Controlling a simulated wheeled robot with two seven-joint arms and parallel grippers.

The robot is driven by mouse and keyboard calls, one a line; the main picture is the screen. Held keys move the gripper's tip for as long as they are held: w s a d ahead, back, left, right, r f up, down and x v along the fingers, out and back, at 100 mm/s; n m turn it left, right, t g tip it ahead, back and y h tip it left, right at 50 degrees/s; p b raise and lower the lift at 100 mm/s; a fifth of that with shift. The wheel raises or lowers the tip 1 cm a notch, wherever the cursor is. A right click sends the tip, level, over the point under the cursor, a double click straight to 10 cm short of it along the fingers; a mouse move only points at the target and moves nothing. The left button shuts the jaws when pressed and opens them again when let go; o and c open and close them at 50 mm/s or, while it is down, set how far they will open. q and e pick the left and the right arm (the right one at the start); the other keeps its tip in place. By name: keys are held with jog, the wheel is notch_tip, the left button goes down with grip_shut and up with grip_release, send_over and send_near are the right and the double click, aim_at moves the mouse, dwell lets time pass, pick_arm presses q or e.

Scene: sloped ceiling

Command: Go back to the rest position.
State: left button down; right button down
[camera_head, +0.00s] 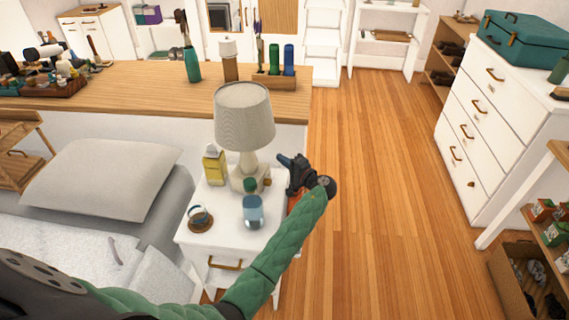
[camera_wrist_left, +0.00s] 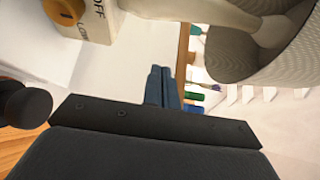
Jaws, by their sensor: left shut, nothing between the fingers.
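My left gripper (camera_head: 285,161) is at the right end of my green-sleeved left arm, just right of the lamp base, above the right edge of the white nightstand (camera_head: 200,250). Its fingers (camera_wrist_left: 162,88) are together and empty in the left wrist view. The lamp (camera_head: 244,118) stands upright on the nightstand; its shade (camera_wrist_left: 245,50) shows close to the gripper in the wrist view. Whether the gripper touches the lamp, I cannot tell. My right gripper is in neither view.
On the nightstand are a yellow bottle (camera_head: 214,168), a blue jar (camera_head: 253,211) and a small round item on a brown coaster (camera_head: 200,221). A bed with a pillow (camera_head: 100,178) is at left. The wooden floor (camera_head: 375,200) to the right is clear. A white dresser (camera_head: 490,120) stands beyond it.

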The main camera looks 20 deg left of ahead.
pick_arm(q)
jog(key=shift+s+d, duration=0.1)
jog(key=shift+d, duration=0.2)
jog(key=s+d+r+n+h, duration=0.1)
jog(key=s+d+h, duration=0.65)
jog(key=s, duration=0.25)
jog(key=s+d+r+n+h, duration=0.2)
jog(key=s+d+h, duration=0.55)
jog(key=s, duration=0.25)
jog(key=s+f+g+h, duration=0.1)
jog(key=s+f, duration=0.2)
jog(key=s, duration=0.7)
jog(key=s+d+f+g+h, duration=0.1)
jog(key=s+f, duration=0.3)
jog(key=s, duration=0.6)
jog(key=s+d+f+g+h, duration=0.1)
jog(key=s+f+g, duration=0.2)
jog(key=s, duration=0.7)
jog(key=shift+s+f+m, duration=0.3)
jog(key=shift+s+f, duration=0.1)
jog(key=shift+f, duration=0.35)
